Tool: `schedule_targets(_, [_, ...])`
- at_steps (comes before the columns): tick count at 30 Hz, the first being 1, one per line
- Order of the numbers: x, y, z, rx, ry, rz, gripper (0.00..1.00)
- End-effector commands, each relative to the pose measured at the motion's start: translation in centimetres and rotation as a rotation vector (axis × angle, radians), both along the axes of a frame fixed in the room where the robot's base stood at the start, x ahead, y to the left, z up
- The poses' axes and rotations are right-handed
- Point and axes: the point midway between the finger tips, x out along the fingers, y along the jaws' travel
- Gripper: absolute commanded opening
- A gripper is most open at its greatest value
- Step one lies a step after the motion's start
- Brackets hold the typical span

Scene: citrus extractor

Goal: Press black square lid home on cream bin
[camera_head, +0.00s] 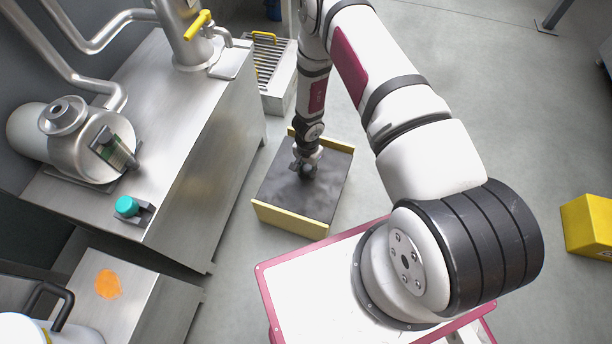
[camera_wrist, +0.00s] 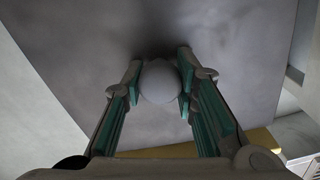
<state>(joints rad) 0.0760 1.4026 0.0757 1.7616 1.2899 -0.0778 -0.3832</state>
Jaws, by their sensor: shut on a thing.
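The black square lid (camera_head: 325,185) lies over the top of the cream bin (camera_head: 290,220), which stands on the floor in the middle of the head view. The bin's yellowish wall shows along the near side, with a strip at the far side. My gripper (camera_head: 306,168) reaches down from above to the middle of the lid. In the wrist view, my gripper (camera_wrist: 160,85) is shut on the lid's round grey knob (camera_wrist: 160,82), with a finger on each side. The lid fills most of that view (camera_wrist: 235,50). I cannot tell whether the lid sits fully down.
A steel bench (camera_head: 190,150) with the extractor (camera_head: 80,140) and a teal button (camera_head: 126,206) stands to the left. A grated drain box (camera_head: 275,75) is behind the bin. A yellow box (camera_head: 590,225) is at the right. Floor right of the bin is clear.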

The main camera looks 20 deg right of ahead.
Motion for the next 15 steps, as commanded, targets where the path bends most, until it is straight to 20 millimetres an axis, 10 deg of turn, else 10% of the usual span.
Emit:
schedule_targets(6, [-0.05,-0.01,-0.62,-0.001,0.001,0.0,0.0])
schedule_targets(7, [-0.05,-0.01,-0.6,-0.001,0.001,0.0,0.31])
schedule_targets(9, [-0.05,-0.01,-0.56,-0.001,0.001,0.0,0.47])
schedule_targets(15, [-0.05,0.0,-0.51,-0.001,0.001,0.0,0.5])
